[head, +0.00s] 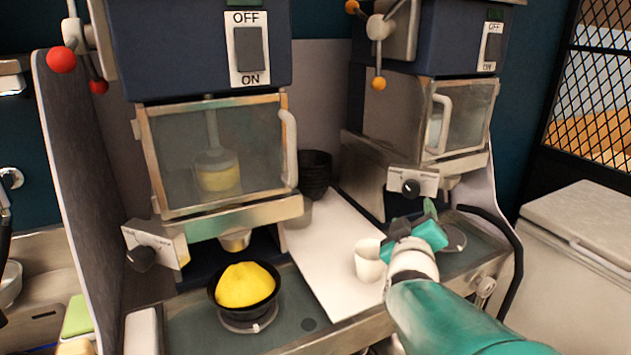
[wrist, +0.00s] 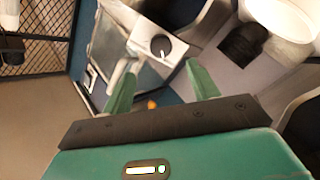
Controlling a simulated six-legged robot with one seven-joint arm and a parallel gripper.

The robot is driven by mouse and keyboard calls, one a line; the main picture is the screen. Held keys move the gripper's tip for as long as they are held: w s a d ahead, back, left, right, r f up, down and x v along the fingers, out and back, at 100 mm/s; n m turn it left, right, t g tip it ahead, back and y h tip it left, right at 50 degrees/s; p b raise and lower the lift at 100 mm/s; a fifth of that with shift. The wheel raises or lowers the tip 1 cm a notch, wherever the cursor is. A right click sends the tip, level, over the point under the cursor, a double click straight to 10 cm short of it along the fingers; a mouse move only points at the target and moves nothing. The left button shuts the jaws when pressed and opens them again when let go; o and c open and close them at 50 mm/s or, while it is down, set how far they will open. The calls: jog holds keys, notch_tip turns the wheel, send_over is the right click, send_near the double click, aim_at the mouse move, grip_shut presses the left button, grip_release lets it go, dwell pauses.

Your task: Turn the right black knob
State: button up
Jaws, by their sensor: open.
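The right black knob (head: 411,187) sits on a pale plate below the glass box of the right machine (head: 440,110). In the wrist view the knob (wrist: 161,46) is round and dark with a white mark, and it lies ahead of the space between my fingertips. My teal gripper (head: 412,228) is just below and in front of the knob in the head view. Its two fingers (wrist: 158,75) are spread apart and empty, and I see no contact with the knob. Another black knob (head: 141,259) is on the left machine (head: 215,150).
A black bowl (head: 215,297) heaped with yellow topping (head: 245,284) stands under the left machine. A white cup (head: 368,262) stands close left of my gripper. Black stacked bowls (head: 315,170) are behind the white board (head: 325,240). A black hose (head: 515,245) curves at right.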

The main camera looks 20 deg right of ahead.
aim_at(411, 191)
jog(key=x, duration=1)
jog(key=shift+w+d, duration=0.1)
jog(key=shift+w, duration=0.3)
jog(key=c, duration=1)
